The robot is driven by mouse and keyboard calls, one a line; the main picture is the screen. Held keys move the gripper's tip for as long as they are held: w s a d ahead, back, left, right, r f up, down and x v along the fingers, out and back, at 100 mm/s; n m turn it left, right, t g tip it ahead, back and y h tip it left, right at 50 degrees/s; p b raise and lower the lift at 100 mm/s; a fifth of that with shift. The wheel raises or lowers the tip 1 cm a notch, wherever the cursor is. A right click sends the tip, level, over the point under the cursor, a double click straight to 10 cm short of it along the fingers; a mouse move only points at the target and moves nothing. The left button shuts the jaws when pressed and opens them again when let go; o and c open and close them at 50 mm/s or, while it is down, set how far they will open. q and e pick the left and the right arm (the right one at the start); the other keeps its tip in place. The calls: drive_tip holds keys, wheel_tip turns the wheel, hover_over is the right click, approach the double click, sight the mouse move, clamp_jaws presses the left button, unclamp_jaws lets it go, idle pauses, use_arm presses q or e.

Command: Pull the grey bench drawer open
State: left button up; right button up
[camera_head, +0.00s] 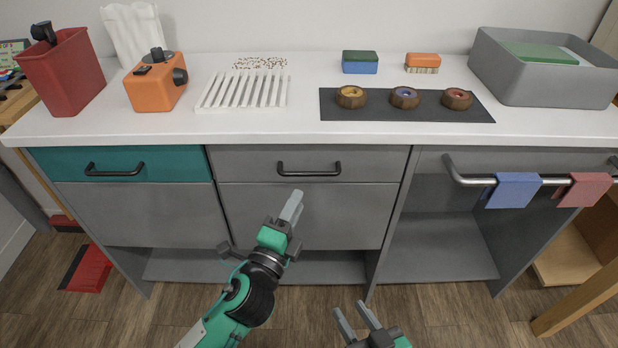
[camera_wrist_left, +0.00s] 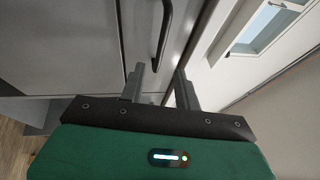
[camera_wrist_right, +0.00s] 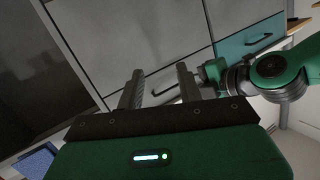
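The grey bench drawer (camera_head: 240,164) is in the middle of the bench, beside a teal drawer (camera_head: 180,163). Its front looks flush and shut. Its black bar handle (camera_head: 309,168) also shows in the left wrist view (camera_wrist_left: 162,38). My left gripper (camera_head: 295,200) is below and in front of the handle, fingers pointing up toward it. In the left wrist view its fingers are apart with nothing between them, and the handle lies beyond the tips. My right gripper (camera_head: 355,312) is low in front of the bench, to the right; its fingers are apart and empty.
A towel rail (camera_head: 530,182) with a blue cloth (camera_head: 513,190) and a red cloth (camera_head: 585,190) juts out at the right. The worktop (camera_head: 300,125) above carries a slatted white rack, an orange device and a grey bin. The floor before the drawer looks clear.

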sight(309, 179)
use_arm(q)
drive_tip(key=x, duration=0.7)
drive_tip(key=shift+w+d, duration=0.15)
drive_tip(key=shift+w, duration=0.25)
drive_tip(key=c, duration=0.7)
clamp_jaws()
use_arm(e)
drive_tip(key=shift+w+d+r+t, duration=0.2)
drive_tip(key=shift+w+r+t, duration=0.3)
drive_tip(key=shift+r, duration=0.3)
drive_tip(key=shift+f, duration=0.1)
